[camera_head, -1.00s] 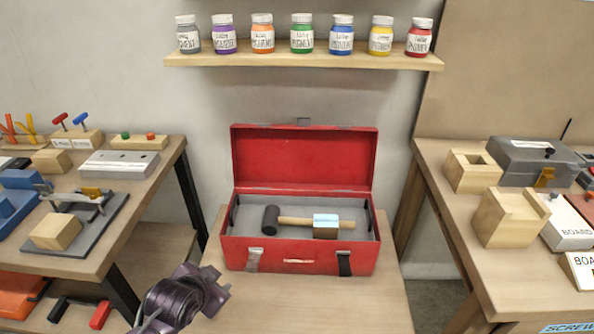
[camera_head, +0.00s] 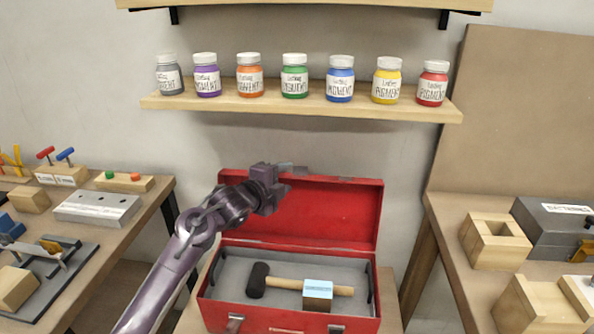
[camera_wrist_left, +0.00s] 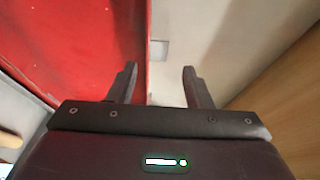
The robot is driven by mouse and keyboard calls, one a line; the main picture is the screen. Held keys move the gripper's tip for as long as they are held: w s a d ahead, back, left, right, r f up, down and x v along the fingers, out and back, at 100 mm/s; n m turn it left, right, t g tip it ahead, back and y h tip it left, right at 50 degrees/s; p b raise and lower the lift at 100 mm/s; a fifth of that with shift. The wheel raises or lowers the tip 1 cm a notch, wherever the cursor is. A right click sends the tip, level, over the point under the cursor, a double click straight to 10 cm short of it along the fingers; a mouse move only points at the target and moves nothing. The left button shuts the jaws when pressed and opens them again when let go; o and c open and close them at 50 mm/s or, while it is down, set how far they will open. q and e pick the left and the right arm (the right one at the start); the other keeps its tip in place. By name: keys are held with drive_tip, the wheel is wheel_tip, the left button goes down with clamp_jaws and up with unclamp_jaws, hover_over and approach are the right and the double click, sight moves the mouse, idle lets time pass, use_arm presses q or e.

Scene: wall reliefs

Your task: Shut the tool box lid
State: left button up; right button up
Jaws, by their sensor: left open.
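The red tool box (camera_head: 222,316) stands on a wooden table with its lid (camera_head: 335,212) raised upright at the back. A mallet (camera_head: 259,281) with a wooden handle and a block with a light blue top (camera_head: 318,294) lie in its grey inside. My left gripper (camera_head: 285,179) is at the top edge of the lid, left of its middle. In the left wrist view my left gripper (camera_wrist_left: 160,85) is open, with the red lid (camera_wrist_left: 85,45) on the left and the lid's edge between the fingers. Whether it touches cannot be told. My right gripper is not in view.
A shelf (camera_head: 300,104) with several pigment jars hangs above the box. A left bench (camera_head: 130,215) and a right bench (camera_head: 450,225) hold wooden blocks, tools and a grey box. The wall is close behind the lid.

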sight(300, 170)
use_arm(q)
drive_tip(key=x, duration=0.3)
drive_tip(key=shift+d, duration=0.1)
drive_tip(key=shift+x, duration=1.35)
drive_tip(key=shift+f, duration=0.1)
drive_tip(key=shift+c, duration=1.6)
clamp_jaws()
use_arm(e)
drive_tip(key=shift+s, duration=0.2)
